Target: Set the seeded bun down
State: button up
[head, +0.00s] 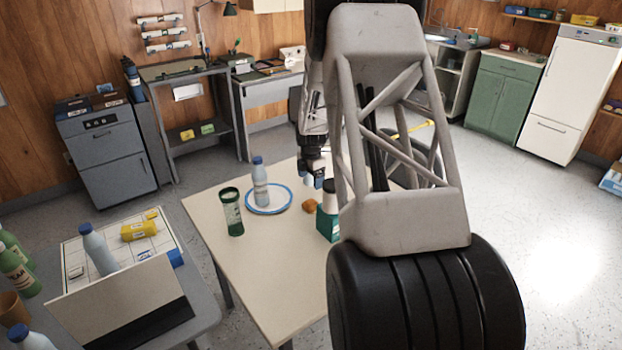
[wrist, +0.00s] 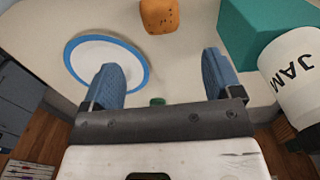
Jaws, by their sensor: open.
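The seeded bun (head: 310,204), orange-brown with dark specks, rests on the cream table (head: 262,262) between the blue-rimmed plate (head: 283,208) and a teal box (head: 327,225). In the wrist view the bun (wrist: 160,15) is at the top edge, beyond my fingertips and roughly in line with the gap between them. My gripper (wrist: 161,62) is open, with nothing between its two blue fingers. In the head view my gripper (head: 314,181) is small and partly hidden by my arm, and appears above the table near the bun.
A blue-capped bottle (head: 260,183) appears at the plate, and a green tumbler (head: 231,212) stands left of it. A white jam jar (wrist: 297,78) is close by the teal box (wrist: 262,32) at right. The table's front left is clear.

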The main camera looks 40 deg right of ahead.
jog(key=s+a+r+m+t, duration=0.1)
jog(key=s+a+r+m, duration=0.3)
jog(key=s+a+r, duration=0.5)
jog(key=s+a+r+m, duration=0.4)
jog(key=a+r, duration=0.8)
jog(key=a, duration=0.3)
jog(key=s+a+r+m, duration=0.2)
jog(key=s+a+m, duration=0.3)
jog(key=s, duration=0.8)
jog(key=s+a+r+m+t, duration=0.1)
jog(key=s+a+m, duration=0.4)
jog(key=s+a, duration=0.5)
jog(key=shift+s+a+r+t, duration=0.35)
jog(key=shift+s+r, duration=0.1)
jog(key=shift+s, duration=1.8)
